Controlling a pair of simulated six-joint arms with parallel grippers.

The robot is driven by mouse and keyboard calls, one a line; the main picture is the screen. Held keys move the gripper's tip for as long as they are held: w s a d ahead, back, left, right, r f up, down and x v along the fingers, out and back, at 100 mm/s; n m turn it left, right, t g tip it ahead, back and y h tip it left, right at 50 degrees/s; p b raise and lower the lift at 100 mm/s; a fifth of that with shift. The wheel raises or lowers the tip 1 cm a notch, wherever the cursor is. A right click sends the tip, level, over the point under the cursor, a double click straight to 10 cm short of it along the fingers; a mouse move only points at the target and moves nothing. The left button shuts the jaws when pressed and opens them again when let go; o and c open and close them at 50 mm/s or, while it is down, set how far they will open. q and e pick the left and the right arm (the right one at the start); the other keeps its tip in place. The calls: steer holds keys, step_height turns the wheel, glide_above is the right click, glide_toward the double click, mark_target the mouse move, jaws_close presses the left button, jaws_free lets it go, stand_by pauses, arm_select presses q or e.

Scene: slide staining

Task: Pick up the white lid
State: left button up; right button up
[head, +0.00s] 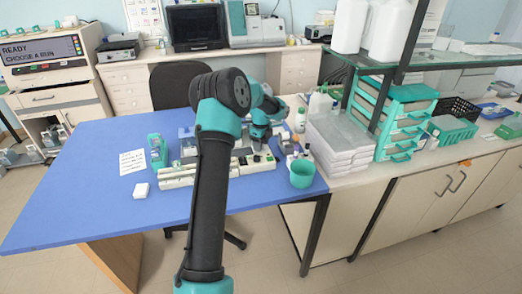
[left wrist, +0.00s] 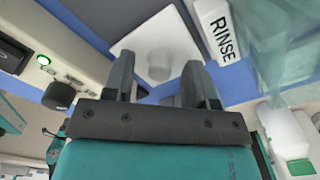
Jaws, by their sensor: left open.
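The white lid (left wrist: 136,42) is a flat, pale square plate with a round knob (left wrist: 159,66) standing up from its middle, seen in the left wrist view. My left gripper (left wrist: 158,62) is open, with one finger on each side of the knob in this view. I cannot tell whether the fingers touch it. In the head view my left gripper (head: 259,150) is low over the equipment on the blue table, and the lid cannot be made out there. My right gripper is not in view.
A "RINSE" label (left wrist: 222,32) is right of the lid, beside a clear container. A green-lit panel with a black knob (left wrist: 59,95) is at the left. In the head view, a teal cup (head: 302,174) and stacked white trays (head: 340,145) stand to the right. The blue table's left side (head: 75,185) is clear.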

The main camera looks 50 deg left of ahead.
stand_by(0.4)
arm_select(q)
jaws_close()
steer(key=shift+r, duration=0.15)
step_height(320, 180, up, 10)
stand_by(0.8)
stand_by(0.4)
steer(key=w+a+r, duration=0.1)
steer(key=w+a, duration=0.4)
steer(key=a, duration=0.4)
steer(key=shift+r, duration=0.35)
